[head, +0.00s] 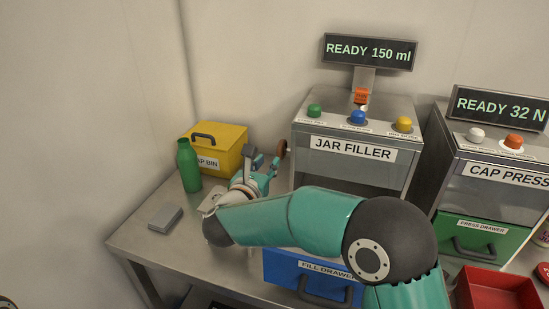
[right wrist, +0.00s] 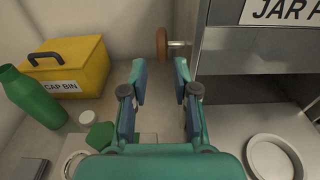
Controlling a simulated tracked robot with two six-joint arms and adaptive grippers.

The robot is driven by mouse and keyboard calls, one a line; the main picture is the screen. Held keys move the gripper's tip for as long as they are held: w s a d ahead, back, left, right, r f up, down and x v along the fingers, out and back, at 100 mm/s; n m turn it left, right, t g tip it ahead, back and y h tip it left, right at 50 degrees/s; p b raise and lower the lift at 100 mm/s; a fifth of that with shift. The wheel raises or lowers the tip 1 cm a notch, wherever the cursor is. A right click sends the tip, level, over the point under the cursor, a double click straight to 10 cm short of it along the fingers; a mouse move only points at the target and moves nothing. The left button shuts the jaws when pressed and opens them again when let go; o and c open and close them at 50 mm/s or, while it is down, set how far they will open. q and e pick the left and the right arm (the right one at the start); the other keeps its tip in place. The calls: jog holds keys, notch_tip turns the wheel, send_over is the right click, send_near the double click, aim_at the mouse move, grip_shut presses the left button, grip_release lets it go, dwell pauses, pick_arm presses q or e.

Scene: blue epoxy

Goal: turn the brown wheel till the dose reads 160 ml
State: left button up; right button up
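The brown wheel (head: 281,149) sits on the left side of the jar filler (head: 352,149). In the right wrist view the wheel (right wrist: 162,45) stands on a short metal shaft, just beyond my fingertips. The dose display (head: 368,52) reads "READY 150 ml". My right gripper (head: 263,160) is beside the wheel, to its left in the head view. In the right wrist view the gripper (right wrist: 160,78) is open and empty, with the wheel showing above the gap between its fingers. They look apart from the wheel. My left gripper is not in view.
The yellow cap bin (head: 228,140) and a green bottle (head: 188,168) stand left of my gripper. A grey block (head: 165,217) lies near the table's left edge. The blue fill drawer (head: 285,270) is partly behind my arm. The cap press (head: 500,170) stands at right.

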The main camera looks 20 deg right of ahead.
aim_at(280, 146)
pick_arm(q)
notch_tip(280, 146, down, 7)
jog(key=b, duration=0.5)
pick_arm(e)
jog(key=shift+t, duration=0.5)
jog(key=p+x, duration=0.1)
jog(key=x, duration=0.2)
jog(key=p+x, duration=0.2)
jog(key=x, duration=0.2)
jog(key=f+p+x, duration=0.1)
jog(key=p+x, duration=0.1)
jog(key=x, duration=0.2)
jog(key=shift+d, duration=0.25)
jog(key=shift+p+x, duration=0.3)
jog(key=shift+x, duration=0.5)
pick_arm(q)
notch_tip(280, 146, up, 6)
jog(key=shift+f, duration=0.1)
pick_arm(e)
grip_shut()
